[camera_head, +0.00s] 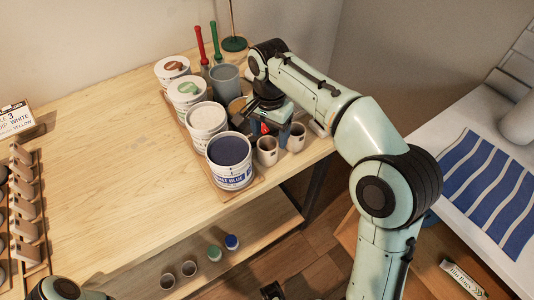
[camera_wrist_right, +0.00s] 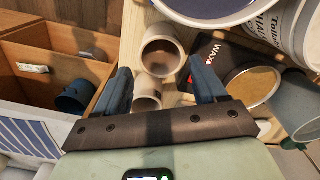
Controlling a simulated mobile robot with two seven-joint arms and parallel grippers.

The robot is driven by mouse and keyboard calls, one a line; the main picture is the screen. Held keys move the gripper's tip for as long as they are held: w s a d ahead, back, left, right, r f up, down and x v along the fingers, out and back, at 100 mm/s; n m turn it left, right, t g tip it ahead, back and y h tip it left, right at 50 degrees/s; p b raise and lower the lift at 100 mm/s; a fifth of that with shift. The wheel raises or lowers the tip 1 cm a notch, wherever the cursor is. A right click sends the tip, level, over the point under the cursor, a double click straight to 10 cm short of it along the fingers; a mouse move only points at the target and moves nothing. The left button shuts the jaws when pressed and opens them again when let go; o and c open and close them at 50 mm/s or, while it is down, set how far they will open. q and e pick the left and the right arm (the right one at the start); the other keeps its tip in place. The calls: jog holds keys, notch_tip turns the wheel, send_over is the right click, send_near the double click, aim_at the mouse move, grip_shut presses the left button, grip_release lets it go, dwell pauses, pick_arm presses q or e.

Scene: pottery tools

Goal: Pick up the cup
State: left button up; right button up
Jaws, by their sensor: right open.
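Two small beige cups stand at the right end of the table. The front cup (camera_head: 267,156) is beside the dark blue glaze bucket, and the other cup (camera_head: 296,141) is just right of it. My right gripper (camera_head: 268,120) is open above and behind the cups. In the right wrist view, the front cup (camera_wrist_right: 160,48), with a brownish inside, shows past the fingertips. The other cup (camera_wrist_right: 147,88) appears between the spread fingers, partly hidden by the gripper body. Neither cup is visibly gripped. My left gripper is out of view; only part of my left arm shows at bottom left.
The blue glaze bucket (camera_head: 230,174) and several white buckets form a row left of the cups. A dark WAX container (camera_wrist_right: 208,52) is close to one finger. The table edge is right beside the cups. A lower shelf (camera_head: 258,224) holds small pots. The table's middle is clear.

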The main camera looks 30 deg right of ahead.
aim_at(268, 148)
jog(key=shift+a+f+b, duration=0.15)
jog(key=shift+f+b, duration=0.2)
jog(key=shift+f, duration=1.2)
jog(key=shift+a+f+b, duration=0.1)
jog(key=shift+f+b, duration=0.25)
jog(key=shift+f, duration=1.2)
jog(key=c, duration=0.9)
jog(key=shift+c, duration=0.2)
jog(key=shift+r, duration=0.2)
